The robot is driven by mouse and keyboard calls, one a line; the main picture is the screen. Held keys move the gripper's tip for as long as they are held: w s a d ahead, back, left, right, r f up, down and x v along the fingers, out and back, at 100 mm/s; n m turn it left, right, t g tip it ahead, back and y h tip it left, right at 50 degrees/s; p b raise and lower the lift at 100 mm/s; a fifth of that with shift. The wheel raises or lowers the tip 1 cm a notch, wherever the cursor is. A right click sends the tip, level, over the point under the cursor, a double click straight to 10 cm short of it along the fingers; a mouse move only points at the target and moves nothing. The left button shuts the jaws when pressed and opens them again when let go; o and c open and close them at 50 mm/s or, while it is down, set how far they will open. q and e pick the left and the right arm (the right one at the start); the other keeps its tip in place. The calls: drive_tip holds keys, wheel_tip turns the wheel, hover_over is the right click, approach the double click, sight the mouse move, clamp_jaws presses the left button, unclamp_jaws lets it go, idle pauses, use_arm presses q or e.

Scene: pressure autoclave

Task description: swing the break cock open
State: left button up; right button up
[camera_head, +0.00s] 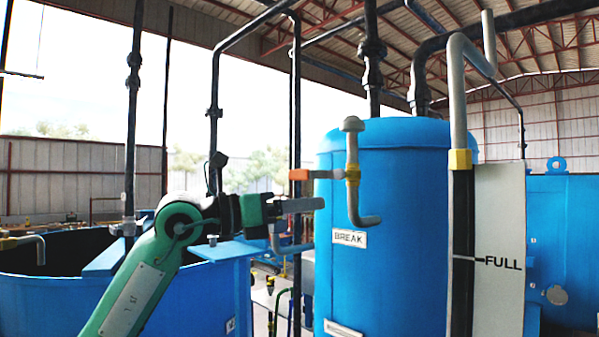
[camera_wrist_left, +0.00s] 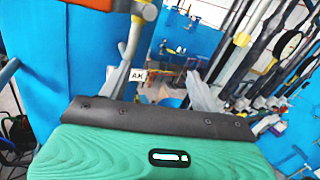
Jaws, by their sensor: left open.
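The break cock (camera_head: 353,175) has a yellow body on a grey bent pipe at the front of the blue tank, above a white BREAK label (camera_head: 349,238). Its lever points left, level, with an orange grip (camera_head: 300,174) at its end. My left gripper (camera_head: 312,224) is open and empty, just below the lever and left of the pipe, apart from the orange grip. In the left wrist view, the yellow cock body (camera_wrist_left: 146,10) and lever show at the top, beyond my spread fingers (camera_wrist_left: 160,88). My right gripper is not in view.
The blue tank (camera_head: 400,215) stands close behind the cock. A grey pipe with a yellow fitting (camera_head: 460,159) and a FULL plate (camera_head: 499,215) stand to the right. An open blue vat (camera_head: 190,300) lies behind my left arm. Dark vertical pipes rise behind the gripper.

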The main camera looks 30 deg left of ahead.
sight(297, 171)
use_arm(q)
drive_tip(key=s+a+r+n+t+y, duration=0.3)
drive_tip(key=a+r+y, duration=0.3)
drive_tip(key=a, duration=0.3)
drive_tip(key=shift+y, duration=0.4)
drive_tip(key=p+x, duration=0.2)
drive_tip(key=x, duration=0.2)
drive_tip(key=p+x, duration=0.2)
drive_tip(key=x, duration=0.3)
drive_tip(key=p+x, duration=0.3)
drive_tip(key=x, duration=0.1)
drive_tip(key=shift+w+r, duration=0.2)
drive_tip(key=shift+r, duration=0.05)
drive_tip(key=shift+a, duration=0.1)
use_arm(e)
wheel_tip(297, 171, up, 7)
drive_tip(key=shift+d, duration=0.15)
